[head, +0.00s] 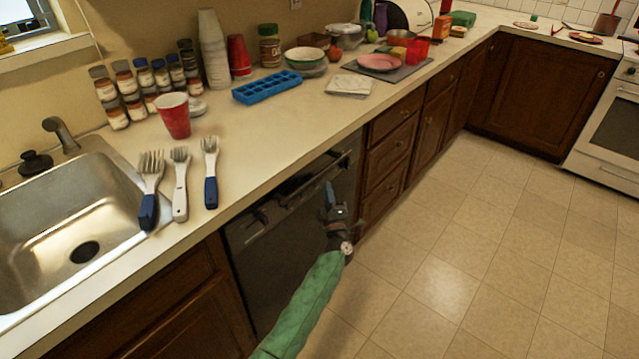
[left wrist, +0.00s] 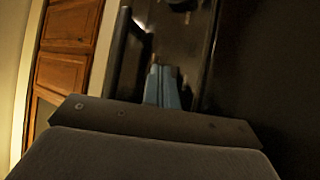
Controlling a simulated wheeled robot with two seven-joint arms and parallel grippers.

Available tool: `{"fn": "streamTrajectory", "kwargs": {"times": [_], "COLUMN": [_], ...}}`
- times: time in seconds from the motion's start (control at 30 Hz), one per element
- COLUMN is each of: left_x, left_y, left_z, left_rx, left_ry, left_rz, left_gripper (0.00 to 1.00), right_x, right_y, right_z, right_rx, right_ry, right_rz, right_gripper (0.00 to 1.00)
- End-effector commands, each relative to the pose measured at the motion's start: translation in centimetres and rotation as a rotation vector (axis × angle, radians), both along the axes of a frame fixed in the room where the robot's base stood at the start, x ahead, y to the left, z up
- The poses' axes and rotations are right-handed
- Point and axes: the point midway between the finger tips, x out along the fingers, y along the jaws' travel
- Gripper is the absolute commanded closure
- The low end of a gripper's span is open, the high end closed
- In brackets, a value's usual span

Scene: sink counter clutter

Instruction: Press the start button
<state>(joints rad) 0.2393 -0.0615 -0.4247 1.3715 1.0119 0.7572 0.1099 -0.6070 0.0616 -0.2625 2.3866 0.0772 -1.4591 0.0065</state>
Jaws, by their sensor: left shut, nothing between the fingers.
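The black dishwasher (head: 275,262) is set under the counter, between the sink cabinet and a stack of drawers. Its control strip and handle (head: 312,180) run along the top of the door. I cannot make out the start button. My left gripper (head: 328,190) is in front of the right part of the door, near the top strip. Its blue fingers are together and empty. In the left wrist view the shut fingers (left wrist: 162,85) point toward a dark, glossy panel (left wrist: 175,28); whether they touch it I cannot tell. My right gripper is not in view.
The counter (head: 255,140) edge runs above the dishwasher. Three brushes or utensils (head: 180,185), a red cup (head: 174,117) and a blue ice tray (head: 267,87) lie or stand on it. A steel sink (head: 60,235) is at left. The tiled floor (head: 470,240) is clear.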

Motion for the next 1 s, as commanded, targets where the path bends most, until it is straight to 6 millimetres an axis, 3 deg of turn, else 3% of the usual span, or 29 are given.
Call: {"fn": "streamTrajectory", "kwargs": {"times": [1.0], "left_x": [0.48], "left_y": [0.71], "left_z": [0.04], "left_rx": [0.000], "left_ry": [0.000], "left_rz": [0.000], "left_gripper": [1.00], "right_x": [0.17], "right_y": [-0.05], "right_z": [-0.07], "right_rx": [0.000], "right_ry": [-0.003], "right_rz": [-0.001], "right_gripper": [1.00]}}
